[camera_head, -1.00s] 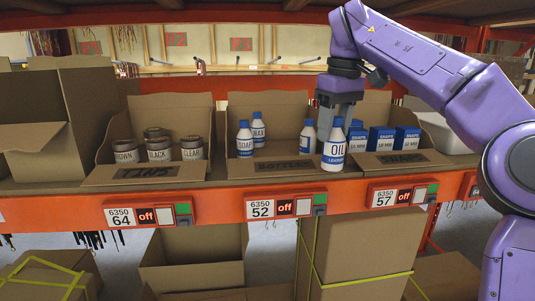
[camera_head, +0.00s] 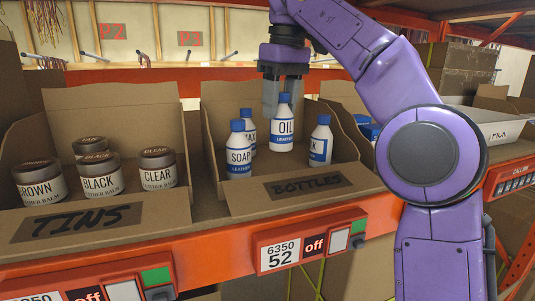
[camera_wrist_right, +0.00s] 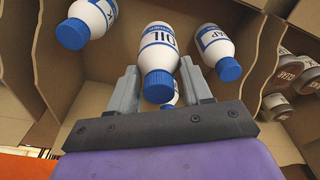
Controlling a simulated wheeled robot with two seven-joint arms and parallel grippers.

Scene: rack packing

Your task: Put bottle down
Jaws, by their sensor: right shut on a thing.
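The white oil bottle (camera_head: 282,132) with a blue cap is upright inside the bottles box (camera_head: 207,150). My right gripper (camera_head: 285,98) comes from above and is shut on it near the cap. In the right wrist view the oil bottle (camera_wrist_right: 158,48) sits between the two fingers (camera_wrist_right: 158,72). I cannot tell whether its base touches the box floor. The soap bottle (camera_head: 238,158) and another bottle (camera_head: 249,125) stand to its left, and one more bottle (camera_head: 320,145) stands to its right. My left gripper is not in view.
The tins box (camera_head: 180,205) with several dark tins (camera_head: 101,178) is on the left. Blue packs (camera_head: 368,130) show partly behind my right arm on the right. The orange shelf edge (camera_head: 215,265) runs along the front. Little room is left between the bottles.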

